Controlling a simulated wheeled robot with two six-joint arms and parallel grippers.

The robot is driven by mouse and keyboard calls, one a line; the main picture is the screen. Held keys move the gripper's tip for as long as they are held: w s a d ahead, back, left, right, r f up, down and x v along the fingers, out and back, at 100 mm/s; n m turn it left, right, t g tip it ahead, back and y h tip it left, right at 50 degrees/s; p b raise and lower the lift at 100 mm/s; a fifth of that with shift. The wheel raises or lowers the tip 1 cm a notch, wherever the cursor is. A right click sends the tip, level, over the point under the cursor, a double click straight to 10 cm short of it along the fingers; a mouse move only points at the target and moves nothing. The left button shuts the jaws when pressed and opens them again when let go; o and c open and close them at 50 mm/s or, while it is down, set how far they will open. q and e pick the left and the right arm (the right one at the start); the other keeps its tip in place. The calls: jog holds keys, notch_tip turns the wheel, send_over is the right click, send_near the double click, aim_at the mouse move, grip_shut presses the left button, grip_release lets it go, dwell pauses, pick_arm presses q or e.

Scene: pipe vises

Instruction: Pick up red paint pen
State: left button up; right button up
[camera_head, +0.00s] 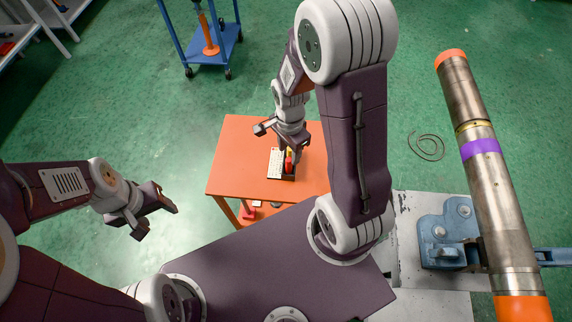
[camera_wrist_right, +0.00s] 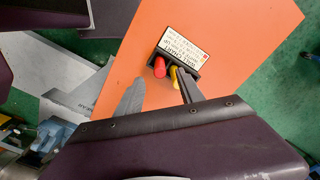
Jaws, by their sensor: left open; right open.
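The red paint pen (camera_wrist_right: 159,67) stands in a small black holder with a white lettered plate (camera_wrist_right: 183,48), on the orange table (camera_wrist_right: 115,80). A yellow pen (camera_wrist_right: 175,76) stands beside it. In the head view the red pen (camera_head: 289,162) is partly hidden by my right gripper. My right gripper (camera_wrist_right: 158,90) is open above the holder, its fingertips close to the pens; the right finger overlaps the yellow pen in the wrist view. I cannot tell whether it touches. My left gripper (camera_head: 160,222) is open and empty, left of the table over the floor.
A large steel pipe (camera_head: 490,180) with orange ends and a purple band rests by a blue vise (camera_head: 447,234) at the right. A blue cart (camera_head: 215,50) stands at the back. Red items (camera_head: 248,212) lie on the table's lower shelf. The tabletop's left part is clear.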

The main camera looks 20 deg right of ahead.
aim_at(289, 165)
jog(key=f, duration=0.3)
jog(key=shift+w+a+f, duration=0.1)
jog(key=shift+w+f, duration=0.1)
jog(key=shift+w, duration=0.05)
jog(key=f, duration=0.4)
jog(key=shift+s+f+b, duration=0.2)
jog(key=shift+s+b, duration=0.1)
jog(key=shift+s, duration=0.1)
jog(key=shift+w+f, duration=0.2)
jog(key=shift+f, duration=0.15)
grip_shut()
